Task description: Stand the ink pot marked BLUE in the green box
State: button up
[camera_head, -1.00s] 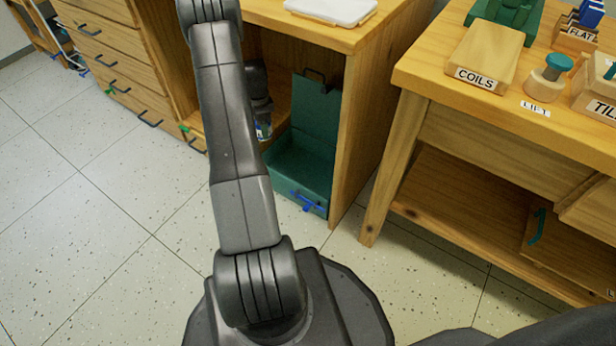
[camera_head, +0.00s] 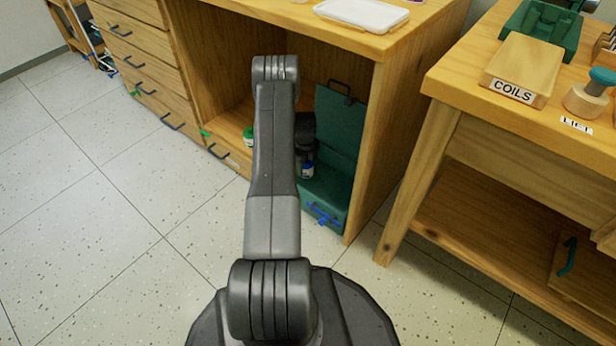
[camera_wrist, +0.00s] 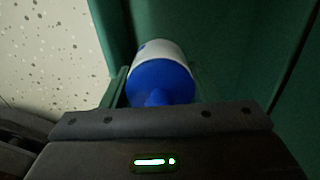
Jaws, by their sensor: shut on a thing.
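My gripper (camera_head: 306,160) is shut on a small ink pot (camera_head: 307,171) with a white body and blue parts. The pot also shows in the wrist view (camera_wrist: 160,78), its blue end toward the camera; no readable marking shows. The green box (camera_head: 327,202) stands in the open bay of the wooden cabinet, lid raised at the back, blue latch in front. The pot overlaps the box's left part in the head view, and green walls (camera_wrist: 225,60) surround it in the wrist view. My arm hides part of the box; I cannot tell whether the pot touches its floor.
Another pot (camera_head: 249,137) with a green top stands in the bay, left of my arm. The cabinet's right side panel (camera_head: 375,150) is close beside the box. A white tray (camera_head: 362,14) lies on top. A workbench (camera_head: 450,90) stands at right; the left floor is clear.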

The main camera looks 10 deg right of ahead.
aim_at(306, 174)
jog(key=shift+f+b, duration=0.7)
jog(key=shift+f, duration=1.25)
jog(key=shift+f, duration=0.15)
jog(key=shift+f, duration=0.35)
jog(key=shift+f, duration=0.1)
jog(key=o, duration=1.2)
notch_tip(306, 174, up, 13)
jog(key=p, duration=0.4)
